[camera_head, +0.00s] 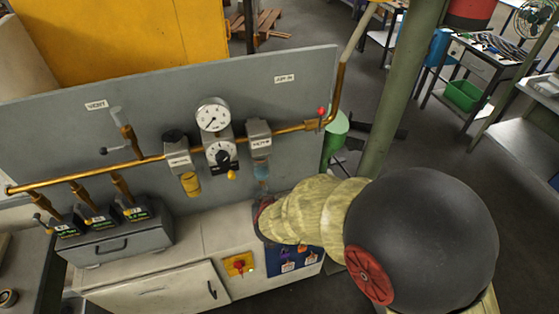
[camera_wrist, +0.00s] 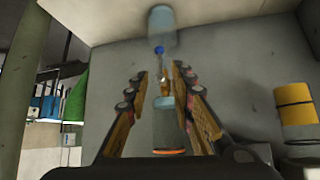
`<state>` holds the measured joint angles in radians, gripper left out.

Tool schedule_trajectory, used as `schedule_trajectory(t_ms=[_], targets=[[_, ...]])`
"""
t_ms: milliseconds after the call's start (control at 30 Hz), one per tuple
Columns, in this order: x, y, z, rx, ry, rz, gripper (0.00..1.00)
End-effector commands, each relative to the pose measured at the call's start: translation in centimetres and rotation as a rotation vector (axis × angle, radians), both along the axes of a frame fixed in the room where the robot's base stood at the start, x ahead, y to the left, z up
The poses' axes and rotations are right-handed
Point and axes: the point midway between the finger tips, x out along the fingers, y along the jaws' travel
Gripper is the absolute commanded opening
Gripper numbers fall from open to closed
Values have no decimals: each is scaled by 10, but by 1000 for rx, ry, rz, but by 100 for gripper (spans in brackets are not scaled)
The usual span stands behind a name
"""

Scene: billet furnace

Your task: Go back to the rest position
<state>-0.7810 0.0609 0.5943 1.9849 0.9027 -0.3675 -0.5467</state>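My gripper (camera_wrist: 160,75) shows in the wrist view with its two brown-padded fingers spread apart. A bluish-grey cylinder with an orange ring (camera_wrist: 168,135) shows between the fingers, with a visible gap on its left side. A blue translucent bowl (camera_wrist: 162,28) shows beyond the fingertips at the top. In the head view my arm reaches down in front of the panel's right part, below the unit with the blue bowl (camera_head: 262,173). The fingers are largely hidden there by the arm.
The grey panel (camera_head: 60,135) carries brass pipes, a pressure gauge (camera_head: 213,114), a regulator (camera_head: 221,153) and a yellow-bowled unit (camera_head: 190,184). A white cabinet (camera_head: 165,292) stands below. A green post (camera_head: 400,90) rises close behind my arm.

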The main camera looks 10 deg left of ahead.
Motion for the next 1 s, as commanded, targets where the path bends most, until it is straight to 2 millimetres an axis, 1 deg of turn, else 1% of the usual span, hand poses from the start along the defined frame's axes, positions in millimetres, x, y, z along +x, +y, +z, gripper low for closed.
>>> schedule_trajectory(t_ms=[167, 267, 367, 400, 433, 467, 500, 567, 600, 667, 700, 767, 800, 867, 900, 967, 1000], targets=[[0, 0, 0, 5, 2, -5, 24], [-10, 4, -7, 31, 55, -12, 24], [-39, 9, -27, 41, 168, 25, 24], [-56, 10, -35, 37, 226, 49, 24], [-69, 10, -39, 35, 269, 68, 24], [-82, 11, -39, 33, 309, 89, 24], [-98, 10, -35, 31, 357, 117, 24], [-118, 3, -25, 24, 422, 148, 24], [-128, -6, -16, 19, 460, 163, 24], [-141, -24, 3, 7, 510, 175, 24], [-148, -40, 17, -2, 538, 178, 24], [-157, -68, 38, -20, 570, 171, 24], [-162, -88, 52, -33, 586, 161, 24], [-169, -119, 73, -53, 598, 138, 24], [-173, -141, 86, -68, 601, 117, 24], [-180, -174, 104, -88, 597, 79, 24], [-184, -195, 116, -100, 590, 50, 24]])
